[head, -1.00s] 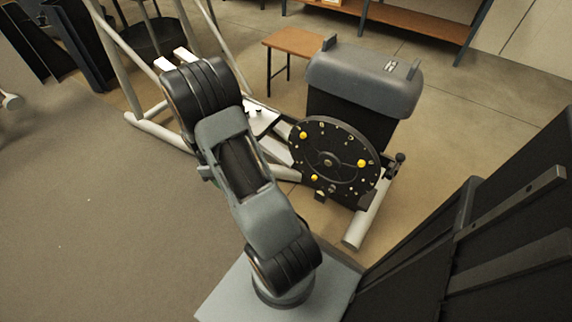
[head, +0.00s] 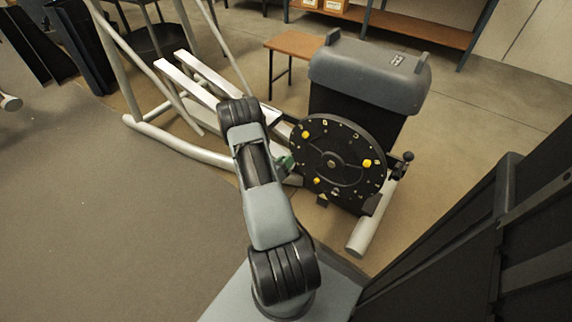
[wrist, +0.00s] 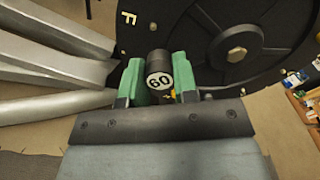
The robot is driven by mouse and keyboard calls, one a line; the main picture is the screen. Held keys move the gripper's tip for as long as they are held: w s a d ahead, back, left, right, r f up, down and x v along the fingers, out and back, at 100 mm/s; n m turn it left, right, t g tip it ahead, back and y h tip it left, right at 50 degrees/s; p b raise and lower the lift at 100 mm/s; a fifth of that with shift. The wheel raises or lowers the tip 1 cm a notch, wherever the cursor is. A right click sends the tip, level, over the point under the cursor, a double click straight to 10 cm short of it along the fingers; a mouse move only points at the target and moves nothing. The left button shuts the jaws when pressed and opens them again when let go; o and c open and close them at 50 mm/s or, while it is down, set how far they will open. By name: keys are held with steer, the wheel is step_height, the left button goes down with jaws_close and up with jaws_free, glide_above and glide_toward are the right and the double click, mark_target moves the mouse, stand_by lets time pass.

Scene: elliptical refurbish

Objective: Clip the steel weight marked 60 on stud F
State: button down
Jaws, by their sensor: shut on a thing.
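The steel weight marked 60 (wrist: 158,79) is a short dark cylinder with a white end face, its number turned in the wrist view. My gripper (wrist: 160,84) has green fingers, one on each side of the weight, shut on it. The black disc (wrist: 205,22) lies just beyond. The yellow letter F (wrist: 128,19) is on it, up and left of the weight. I cannot clearly tell stud F itself. In the head view the disc (head: 348,150) carries yellow pieces, and my green fingertips (head: 286,162) are at its left edge. The weight is hidden there.
A grey-topped housing (head: 365,75) stands behind the disc. White pedal rails (head: 185,82) and frame tubes lie to the left. A brown stool (head: 293,41) is behind. A black panel stands at the right.

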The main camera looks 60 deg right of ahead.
mark_target(298, 148)
steer(key=shift+d+f+n+t, duration=0.4)
steer(key=shift+f+t, duration=0.05)
steer(key=shift+t, duration=0.15)
steer(key=shift+d+b, duration=0.55)
steer(key=shift+d, duration=2.05)
steer(key=shift+d, duration=0.6)
steer(key=shift+r, duration=0.1)
steer(key=c, duration=0.8)
jaws_free()
steer(key=shift+a, duration=0.1)
steer(key=a+p, duration=0.3)
steer(key=a, duration=1)
steer(key=shift+a, duration=0.3)
steer(key=shift+w, duration=0.1)
